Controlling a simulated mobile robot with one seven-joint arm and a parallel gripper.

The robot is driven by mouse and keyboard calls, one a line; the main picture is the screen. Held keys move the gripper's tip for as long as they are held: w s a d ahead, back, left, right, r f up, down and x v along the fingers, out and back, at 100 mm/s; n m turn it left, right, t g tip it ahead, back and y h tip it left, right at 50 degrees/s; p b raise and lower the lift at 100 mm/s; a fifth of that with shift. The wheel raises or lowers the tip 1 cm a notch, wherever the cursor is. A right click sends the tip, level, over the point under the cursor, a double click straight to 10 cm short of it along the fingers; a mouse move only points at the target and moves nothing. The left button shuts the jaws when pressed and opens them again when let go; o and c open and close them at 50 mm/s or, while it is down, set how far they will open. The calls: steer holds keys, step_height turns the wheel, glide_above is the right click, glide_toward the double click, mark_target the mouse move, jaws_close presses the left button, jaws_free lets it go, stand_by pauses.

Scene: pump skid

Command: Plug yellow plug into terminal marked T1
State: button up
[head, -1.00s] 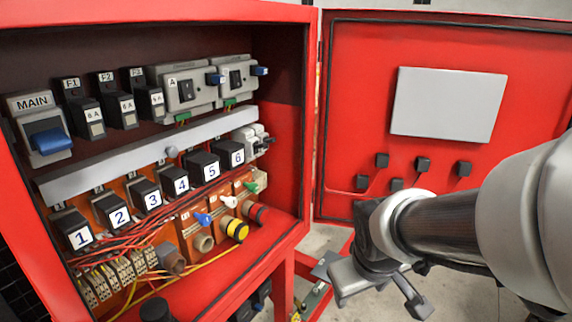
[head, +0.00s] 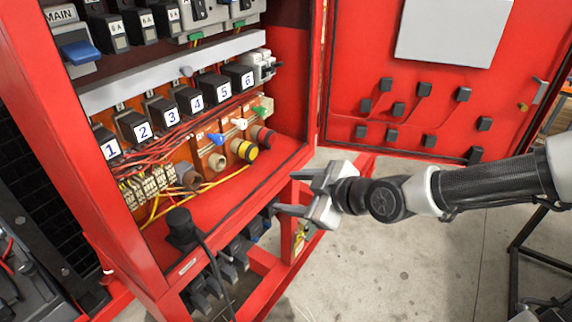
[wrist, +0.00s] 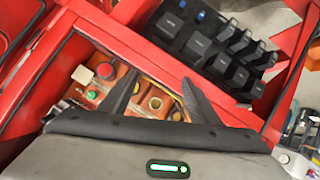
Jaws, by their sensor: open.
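A round connector with a yellow ring (head: 244,150) sits in a row of round fittings on the orange panel, low inside the red cabinet. It is probably the yellow plug; a yellow cable (head: 215,184) runs along the cabinet floor near it. I cannot read a T1 mark on any fitting. My gripper (head: 283,192) is open and empty, just outside the cabinet's front edge, its fingers pointing left. It also shows in the wrist view (wrist: 160,76). My gripper body hides the lower wrist view.
Beside the yellow ring are a beige fitting (head: 212,158) and a red-ended fitting (head: 263,136); blue, white and green levers stand above the row. Numbered black blocks (head: 191,98) and red wires are higher. The cabinet's front lip (head: 225,205) lies between gripper and panel.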

mark_target(253, 153)
step_height(253, 153, up, 7)
steer(key=w+t+y, duration=0.1)
steer(key=t, duration=0.1)
steer(key=shift+n, duration=0.4)
steer(key=x, duration=1.7)
steer(key=shift+w+d, duration=0.25)
steer(key=c, duration=1.1)
steer(key=shift+s+d+p, duration=0.25)
steer(key=shift+s+d, duration=0.45)
steer(key=shift+d, duration=0.2)
steer(key=shift+s+d+p, duration=0.2)
steer(key=shift+s+d, duration=0.5)
steer(key=shift+d, duration=0.15)
